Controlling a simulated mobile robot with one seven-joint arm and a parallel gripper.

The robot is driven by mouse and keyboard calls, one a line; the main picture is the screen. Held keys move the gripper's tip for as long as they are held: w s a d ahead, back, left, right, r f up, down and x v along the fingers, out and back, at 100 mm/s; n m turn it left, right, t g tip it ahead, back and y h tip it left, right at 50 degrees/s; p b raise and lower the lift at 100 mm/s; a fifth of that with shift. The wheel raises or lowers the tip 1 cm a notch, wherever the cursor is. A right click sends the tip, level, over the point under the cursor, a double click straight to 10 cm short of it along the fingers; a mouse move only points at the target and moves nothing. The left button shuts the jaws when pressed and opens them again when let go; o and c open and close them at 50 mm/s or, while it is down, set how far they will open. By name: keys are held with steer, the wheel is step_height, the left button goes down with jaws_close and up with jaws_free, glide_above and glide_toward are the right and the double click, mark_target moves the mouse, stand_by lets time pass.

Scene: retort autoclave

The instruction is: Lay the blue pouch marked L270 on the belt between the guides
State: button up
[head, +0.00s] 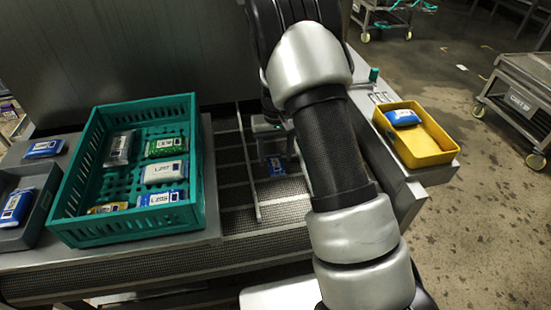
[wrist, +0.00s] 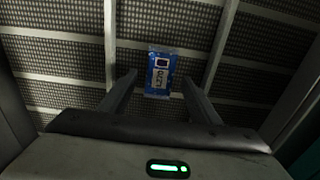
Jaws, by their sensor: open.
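A blue pouch (head: 276,166) lies flat on the mesh belt (head: 235,190) in the head view. In the wrist view the blue pouch (wrist: 160,72) lies between two long metal guide rails, the left guide (wrist: 109,45) and the right guide (wrist: 222,45), touching neither. Its white label carries dark marks that I cannot read surely as L270. My gripper (wrist: 158,82) is open, its fingers apart on either side of the pouch's near end in the picture, and holds nothing. In the head view my arm hides part of the belt and most of my gripper.
A green crate (head: 200,190) with several pouches stands left of the belt. A grey tray (head: 38,225) with a blue pouch is at far left; another blue pouch (head: 44,148) lies behind it. A yellow bin (head: 435,150) with a blue pouch stands right. Carts stand on the floor beyond.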

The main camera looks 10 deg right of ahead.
step_height(320, 180, up, 10)
steer(key=f+p, duration=0.1)
steer(key=p, duration=0.1)
step_height(320, 180, up, 10)
steer(key=r+t, duration=0.1)
glide_above(276, 163)
steer(key=s, duration=0.4)
steer(key=s+r+t, duration=0.2)
steer(key=s+r, duration=0.3)
steer(key=s, duration=0.7)
steer(key=s+r+t, duration=0.2)
steer(key=s+r, duration=0.4)
steer(key=s, duration=0.6)
steer(key=shift+s+t, duration=0.3)
steer(key=shift+s, duration=0.05)
step_height(276, 163, up, 18)
steer(key=p, duration=1.7)
steer(key=shift+p, duration=0.4)
steer(key=shift+r, duration=0.1)
